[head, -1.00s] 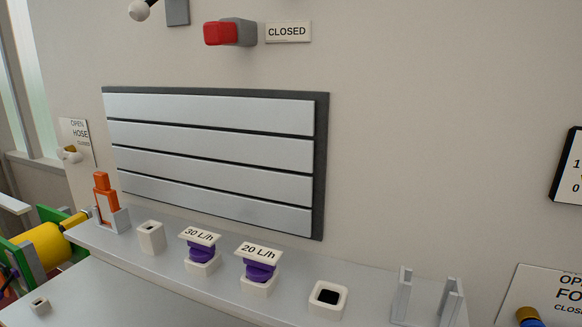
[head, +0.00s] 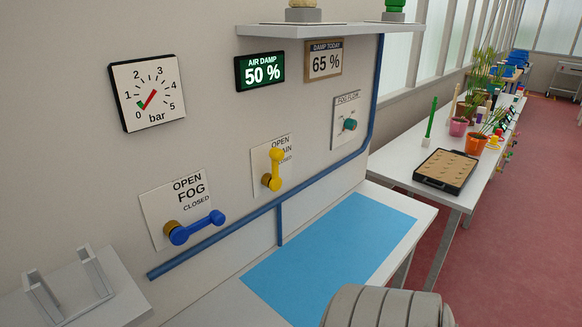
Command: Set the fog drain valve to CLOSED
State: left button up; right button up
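The drain valve has a yellow lever (head: 275,168) on a white wall plate (head: 260,157). The lever points up, towards the word OPEN, and partly covers the plate's lettering, of which "AIN" shows. The word CLOSED stands at the plate's right side, and the lever is not turned to it. Left of it, the fog valve's blue lever (head: 197,228) points right and slightly up, on a plate (head: 160,215) marked OPEN, FOG and CLOSED. Neither of my grippers shows. A grey rounded part of my own arm is at the bottom edge.
A blue pipe (head: 232,228) runs along the wall below the valves. A blue mat (head: 335,250) lies on the bench beneath. A pressure gauge (head: 147,92) hangs left, and a FOG FLOW knob (head: 350,125) is to the right. A grey two-pronged holder (head: 68,290) stands lower left.

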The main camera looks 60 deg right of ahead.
aim_at(276, 155)
jog(key=z, duration=1.8)
